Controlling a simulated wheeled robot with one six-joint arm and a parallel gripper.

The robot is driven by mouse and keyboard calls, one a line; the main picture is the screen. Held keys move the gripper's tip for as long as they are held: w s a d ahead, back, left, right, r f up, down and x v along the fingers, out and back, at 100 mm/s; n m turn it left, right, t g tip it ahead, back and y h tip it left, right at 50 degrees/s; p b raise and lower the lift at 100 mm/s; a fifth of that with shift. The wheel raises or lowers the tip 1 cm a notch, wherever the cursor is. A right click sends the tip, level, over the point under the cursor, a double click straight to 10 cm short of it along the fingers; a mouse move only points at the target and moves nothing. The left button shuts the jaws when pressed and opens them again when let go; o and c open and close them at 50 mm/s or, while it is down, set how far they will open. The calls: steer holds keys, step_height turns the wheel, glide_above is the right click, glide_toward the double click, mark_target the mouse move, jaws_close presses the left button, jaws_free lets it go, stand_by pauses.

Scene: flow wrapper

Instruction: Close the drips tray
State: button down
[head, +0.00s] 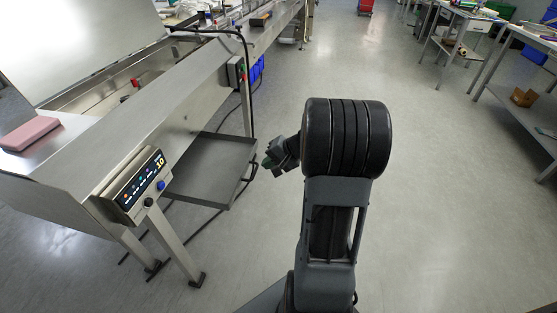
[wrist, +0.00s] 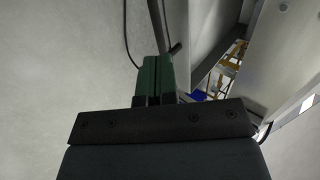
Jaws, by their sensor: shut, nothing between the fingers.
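The drips tray (head: 210,165) is a flat grey metal tray under the flow wrapper (head: 150,105). It sticks out from beneath the machine towards my arm, with a dark handle (head: 246,178) on its right side. My gripper (head: 268,162) is just right of the tray's right edge; in the head view I cannot tell whether it touches. In the wrist view my green fingers (wrist: 155,78) are together with nothing between them. A dark bar end (wrist: 175,48) shows just beyond the fingertips, and a grey metal surface (wrist: 212,35) is behind it.
A control panel (head: 140,187) with a lit display sits on the machine's near side. Machine legs (head: 175,240) and black cables stand near the tray. The floor (head: 440,190) to the right is open, with workbenches (head: 520,90) at the far right.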

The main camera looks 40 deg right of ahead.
mark_target(247, 166)
steer(key=shift+w+a+f+b, duration=0.15)
steer(key=shift+w+a+f, duration=0.05)
steer(key=shift+w+a, duration=0.7)
steer(key=shift+w+a+f+b, duration=0.15)
steer(key=shift+w+a+f, duration=0.05)
steer(key=shift+w+a, duration=0.65)
steer(key=shift+d, duration=0.1)
